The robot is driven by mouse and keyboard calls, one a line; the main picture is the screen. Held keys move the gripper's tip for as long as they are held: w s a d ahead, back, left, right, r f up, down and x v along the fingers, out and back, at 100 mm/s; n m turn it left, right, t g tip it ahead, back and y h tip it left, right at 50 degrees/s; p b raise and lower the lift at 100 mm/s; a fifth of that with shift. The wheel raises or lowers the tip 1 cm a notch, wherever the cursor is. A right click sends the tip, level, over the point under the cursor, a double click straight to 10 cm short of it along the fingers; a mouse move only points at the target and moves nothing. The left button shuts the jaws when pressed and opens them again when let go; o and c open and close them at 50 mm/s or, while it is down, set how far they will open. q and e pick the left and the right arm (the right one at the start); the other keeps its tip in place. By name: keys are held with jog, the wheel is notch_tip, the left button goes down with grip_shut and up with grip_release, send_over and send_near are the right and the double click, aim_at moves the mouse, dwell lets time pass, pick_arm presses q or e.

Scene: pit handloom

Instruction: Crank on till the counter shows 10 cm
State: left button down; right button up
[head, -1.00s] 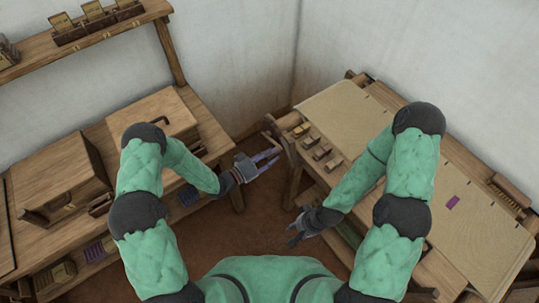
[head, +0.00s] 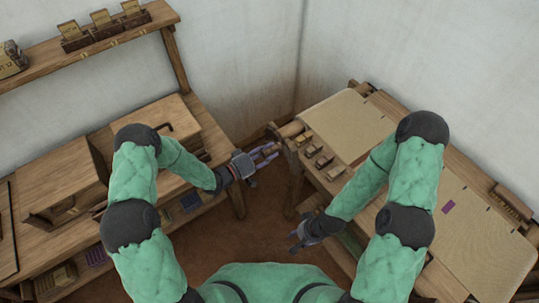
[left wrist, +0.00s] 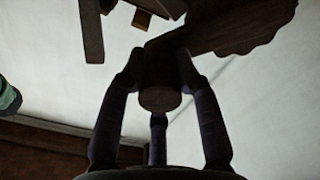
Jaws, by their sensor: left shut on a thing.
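The handle joins a dark wooden arm near a scalloped wheel (left wrist: 245,25). My right gripper (head: 298,236) hangs low beside the loom's front, away from the crank; its finger opening is too small to tell. I cannot make out a counter reading in either view.
Brown floor lies between bench and loom.

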pick_arm(q)
jog(key=shift+w+a+r+n, duration=0.2)
jog(key=shift+w+r+n, duration=0.1)
jog(key=shift+n, duration=0.1)
jog(key=c, duration=0.9)
grip_release()
jog(key=v, duration=1.2)
jog(key=shift+f, duration=0.1)
